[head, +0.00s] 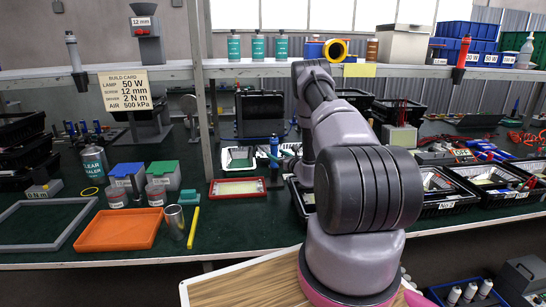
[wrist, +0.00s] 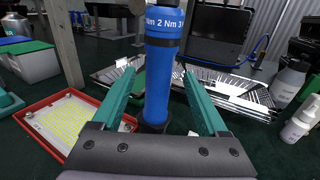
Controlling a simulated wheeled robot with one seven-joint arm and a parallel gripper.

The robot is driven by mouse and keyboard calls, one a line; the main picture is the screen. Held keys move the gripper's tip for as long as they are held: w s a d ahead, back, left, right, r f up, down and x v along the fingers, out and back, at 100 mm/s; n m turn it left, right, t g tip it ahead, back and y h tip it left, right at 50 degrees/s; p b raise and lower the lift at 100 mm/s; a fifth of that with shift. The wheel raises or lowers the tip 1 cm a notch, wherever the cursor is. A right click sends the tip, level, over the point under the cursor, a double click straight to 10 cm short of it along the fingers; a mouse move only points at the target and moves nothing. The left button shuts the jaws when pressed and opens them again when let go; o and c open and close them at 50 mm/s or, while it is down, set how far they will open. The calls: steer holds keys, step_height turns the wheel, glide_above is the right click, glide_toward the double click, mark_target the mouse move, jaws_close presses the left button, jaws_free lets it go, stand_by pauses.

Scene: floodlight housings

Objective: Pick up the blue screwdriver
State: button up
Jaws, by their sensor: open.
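My gripper (wrist: 159,74) is open, with one teal finger on each side of the blue handle and a visible gap on both sides. The handle appears between the fingers; how deep it sits is hard to judge. In the head view a small blue upright shape, apparently the screwdriver (head: 274,145), shows left of my arm.
A red-rimmed tray (wrist: 75,122) lies left of the screwdriver. A white-edged tray (wrist: 235,92) with slim parts lies behind it, before a dark open case (wrist: 216,35). Bottles (wrist: 293,75) stand at right. A shelf post (wrist: 62,40) rises at left.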

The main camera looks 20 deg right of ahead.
steer(key=shift+w+a+f, duration=0.1)
steer(key=shift+w+a, duration=0.05)
steer(key=shift+w, duration=0.75)
steer(key=shift+w+a, duration=0.2)
steer(key=shift+w, duration=0.65)
steer(key=shift+w+a+f, duration=0.1)
steer(key=shift+w+a, duration=0.05)
steer(key=shift+w, duration=0.75)
steer(key=shift+r, duration=0.1)
jaws_close()
